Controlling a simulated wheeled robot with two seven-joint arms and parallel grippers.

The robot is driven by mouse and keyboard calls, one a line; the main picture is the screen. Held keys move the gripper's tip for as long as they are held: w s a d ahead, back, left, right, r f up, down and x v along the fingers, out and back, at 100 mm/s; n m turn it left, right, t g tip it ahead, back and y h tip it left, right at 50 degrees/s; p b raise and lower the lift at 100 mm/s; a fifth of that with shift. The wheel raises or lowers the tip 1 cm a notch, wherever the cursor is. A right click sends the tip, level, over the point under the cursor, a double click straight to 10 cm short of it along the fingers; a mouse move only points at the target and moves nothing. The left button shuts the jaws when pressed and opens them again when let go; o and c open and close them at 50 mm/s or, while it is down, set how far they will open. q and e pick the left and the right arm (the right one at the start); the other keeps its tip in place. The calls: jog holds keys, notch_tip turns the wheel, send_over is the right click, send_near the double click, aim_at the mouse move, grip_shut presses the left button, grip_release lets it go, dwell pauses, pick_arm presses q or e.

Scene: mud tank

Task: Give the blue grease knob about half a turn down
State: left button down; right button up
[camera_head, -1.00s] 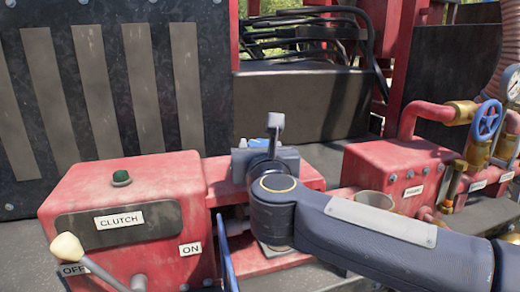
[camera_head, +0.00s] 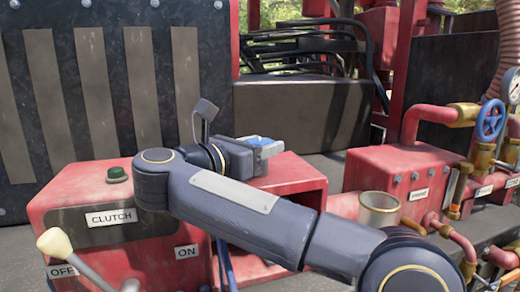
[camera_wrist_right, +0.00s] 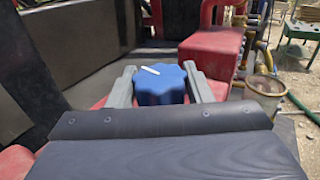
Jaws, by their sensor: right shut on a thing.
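The blue grease knob (camera_wrist_right: 160,88) sits between the two grey fingers of my right gripper (camera_wrist_right: 160,78) in the right wrist view. A white mark shows on its top, lying nearly crosswise. In the head view only a little of the blue knob (camera_head: 254,141) shows past the dark gripper body. There my right gripper (camera_head: 263,148) points to the right over the red housing (camera_head: 292,172) and is shut on the knob. My right forearm crosses the picture from the lower right and hides part of the housing. My left gripper is not in view.
The red clutch box (camera_head: 70,185) with a green button stands left, with a cream-knobbed lever (camera_head: 55,243) before it. A metal cup (camera_head: 379,210), red pipes and a blue valve wheel (camera_head: 490,119) are at the right. A dark wall (camera_head: 300,115) stands behind.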

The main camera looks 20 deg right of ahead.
aim_at(260, 141)
jog(key=shift+r+m+g+h, duration=0.1)
jog(key=shift+m+g+h, duration=0.35)
jog(key=shift+g, duration=0.25)
jog(key=o, duration=1)
jog(key=shift+r, duration=0.3)
notch_tip(260, 141, up, 3)
jog(key=shift+s+f, duration=0.1)
jog(key=s+a+r, duration=0.1)
jog(key=s+r, duration=0.2)
jog(key=s, duration=0.1)
jog(key=s+a+r+b, duration=0.1)
jog(key=s+r, duration=0.2)
jog(key=s, duration=0.1)
jog(key=s+a+r+b, duration=0.1)
jog(key=s+a+r, duration=0.1)
jog(key=s, duration=0.3)
jog(key=shift+s+r, duration=0.1)
jog(key=shift+r, duration=0.65)
